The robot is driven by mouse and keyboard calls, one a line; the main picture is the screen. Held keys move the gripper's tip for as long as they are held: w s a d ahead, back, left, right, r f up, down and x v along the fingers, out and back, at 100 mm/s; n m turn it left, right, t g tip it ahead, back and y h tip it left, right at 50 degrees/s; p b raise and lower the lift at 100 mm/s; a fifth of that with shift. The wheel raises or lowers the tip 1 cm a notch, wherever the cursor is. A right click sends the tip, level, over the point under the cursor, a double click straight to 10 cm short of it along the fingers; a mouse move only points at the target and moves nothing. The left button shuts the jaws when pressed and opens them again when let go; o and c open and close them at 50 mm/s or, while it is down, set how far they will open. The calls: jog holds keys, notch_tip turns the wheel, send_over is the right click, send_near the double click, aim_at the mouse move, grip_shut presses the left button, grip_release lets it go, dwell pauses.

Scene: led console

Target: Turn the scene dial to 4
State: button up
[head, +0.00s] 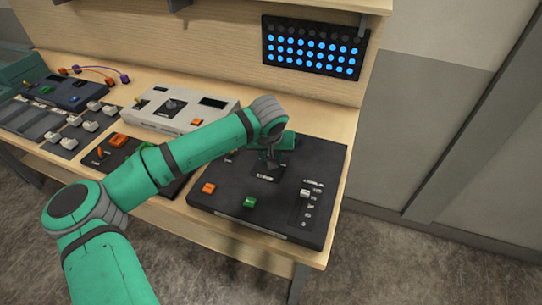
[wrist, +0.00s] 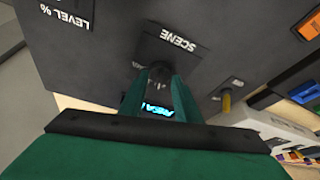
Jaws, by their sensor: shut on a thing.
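The scene dial (wrist: 158,71) is a dark knob beside the white SCENE label (wrist: 178,43) on the black console (head: 222,193). My gripper (wrist: 157,80) is shut on the dial, with one green finger on each side of it. In the head view my gripper (head: 270,160) reaches down onto the console's upper middle, and the arm hides much of that spot. The fingers cover most of the dial, so its pointer and setting cannot be read. A small display with cyan letters (wrist: 158,108) shows partly between the fingers.
An LED panel (head: 315,47) has its top row dark and its lower rows lit blue. The console also holds an orange button (head: 208,188), a green button (head: 250,202) and a slider (head: 305,193). A cream device (head: 215,113) stands behind my forearm.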

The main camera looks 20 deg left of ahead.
jog(key=shift+a+f+m+h, duration=0.15)
jog(key=shift+m+h, duration=0.65)
jog(key=shift+m, duration=1.2)
jog(key=m+h, duration=0.1)
jog(key=m, duration=0.1)
jog(key=m+h, duration=0.1)
jog(key=m, duration=0.2)
jog(key=shift+a+g, duration=0.15)
jog(key=shift+g, duration=0.25)
jog(key=m, duration=0.2)
jog(key=m+g+h, duration=0.1)
jog(key=m, duration=0.2)
jog(key=shift+w+a, duration=0.1)
jog(key=shift+w, duration=0.1)
jog(key=m+g+h, duration=0.1)
jog(key=m, duration=0.3)
jog(key=shift+w, duration=0.1)
jog(key=shift+m+g, duration=0.3)
jog(key=o, duration=1)
jog(key=shift+a, duration=0.1)
jog(key=v, duration=1.1)
